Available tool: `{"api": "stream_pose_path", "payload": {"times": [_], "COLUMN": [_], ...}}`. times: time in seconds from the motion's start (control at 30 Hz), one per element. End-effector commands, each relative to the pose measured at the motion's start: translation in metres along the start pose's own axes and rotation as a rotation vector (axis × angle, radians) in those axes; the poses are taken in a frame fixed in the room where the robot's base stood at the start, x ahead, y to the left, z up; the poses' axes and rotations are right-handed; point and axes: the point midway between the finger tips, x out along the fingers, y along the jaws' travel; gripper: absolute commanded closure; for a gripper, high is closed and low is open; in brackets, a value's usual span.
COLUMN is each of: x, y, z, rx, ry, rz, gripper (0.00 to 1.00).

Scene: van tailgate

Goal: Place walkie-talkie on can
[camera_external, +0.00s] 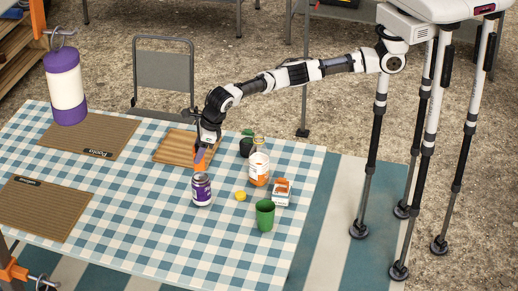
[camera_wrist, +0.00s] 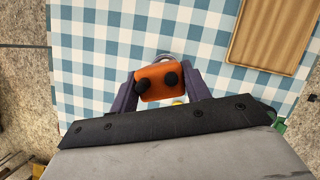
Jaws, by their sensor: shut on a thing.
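The orange walkie-talkie (camera_wrist: 160,91), with two black knobs on its end, is gripped between the two purple fingers of my gripper (camera_wrist: 160,97). In the external view the walkie-talkie (camera_external: 198,157) is a small orange shape below my wrist, partly hidden by the gripper (camera_external: 201,154). A purple can with a light top and white marking (camera_external: 202,190) stands upright on the checked table, just below the gripper in the picture. In the wrist view only a pale curved rim shows behind the walkie-talkie, perhaps the can's. I cannot tell whether the walkie-talkie touches the can.
A wooden board (camera_external: 180,147) lies behind the gripper. Right of the can are a yellow ball (camera_external: 240,196), a jar with an orange label (camera_external: 259,169), an orange-and-white box (camera_external: 282,192) and a green cup (camera_external: 265,216). A purple-and-white canister (camera_external: 66,88) hangs at left.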

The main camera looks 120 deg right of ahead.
Motion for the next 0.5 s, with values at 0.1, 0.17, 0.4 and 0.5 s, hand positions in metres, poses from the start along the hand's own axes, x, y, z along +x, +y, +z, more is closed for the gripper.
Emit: {"api": "stream_pose_path", "payload": {"times": [0.1,0.17,0.4,0.5], "x": [0.012,0.020,0.037,0.037], "y": [-0.001,-0.001,0.000,0.000], "z": [-0.005,-0.009,-0.015,-0.015], "rx": [-0.001,0.000,0.001,0.001], "ry": [0.002,0.003,-0.001,-0.001], "rz": [-0.001,-0.002,0.000,0.000], "gripper": [0.80,0.80,0.80,0.80]}}
